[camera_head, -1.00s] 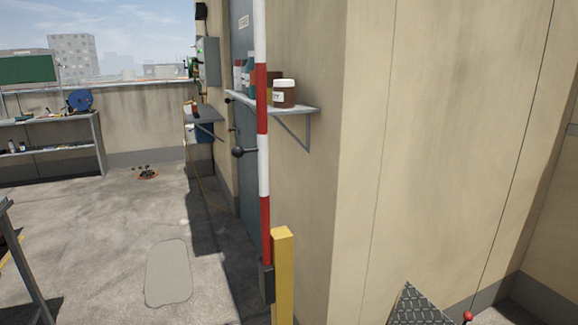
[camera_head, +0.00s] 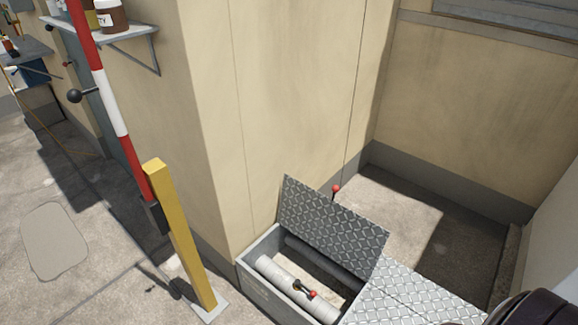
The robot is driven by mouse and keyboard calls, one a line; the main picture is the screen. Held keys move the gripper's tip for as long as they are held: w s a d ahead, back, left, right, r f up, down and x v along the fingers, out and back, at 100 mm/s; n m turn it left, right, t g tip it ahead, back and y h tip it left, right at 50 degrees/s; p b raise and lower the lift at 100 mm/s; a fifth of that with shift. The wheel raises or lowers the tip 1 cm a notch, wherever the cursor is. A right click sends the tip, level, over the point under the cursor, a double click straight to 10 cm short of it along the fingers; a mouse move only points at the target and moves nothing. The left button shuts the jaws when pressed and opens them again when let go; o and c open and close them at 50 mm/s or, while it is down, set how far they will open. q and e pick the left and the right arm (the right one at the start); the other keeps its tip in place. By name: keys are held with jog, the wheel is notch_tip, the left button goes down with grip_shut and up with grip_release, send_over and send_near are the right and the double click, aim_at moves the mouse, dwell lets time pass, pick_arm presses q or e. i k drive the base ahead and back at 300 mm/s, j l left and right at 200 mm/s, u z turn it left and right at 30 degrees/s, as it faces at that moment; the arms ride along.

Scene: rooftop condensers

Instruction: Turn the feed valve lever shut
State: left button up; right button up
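A grey box (camera_head: 262,288) sits low against the wall corner, with its diamond-plate lid (camera_head: 330,228) tilted up. Inside it runs a pale pipe (camera_head: 272,268) carrying a small dark valve lever (camera_head: 302,287) with a red end. I cannot read any label, so I cannot tell whether this is the feed valve. A second red knob on a thin stem (camera_head: 336,190) shows behind the raised lid; what it belongs to is hidden. Neither of my grippers is in view.
A yellow post (camera_head: 180,235) and a red-and-white striped pole (camera_head: 110,100) stand left of the box. A flat diamond-plate cover (camera_head: 405,298) lies to its right. A wall shelf (camera_head: 120,32) holds jars. Open floor lies at left.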

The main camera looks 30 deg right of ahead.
aim_at(297, 283)
jog(key=z, duration=1)
jog(key=u, duration=0.1)
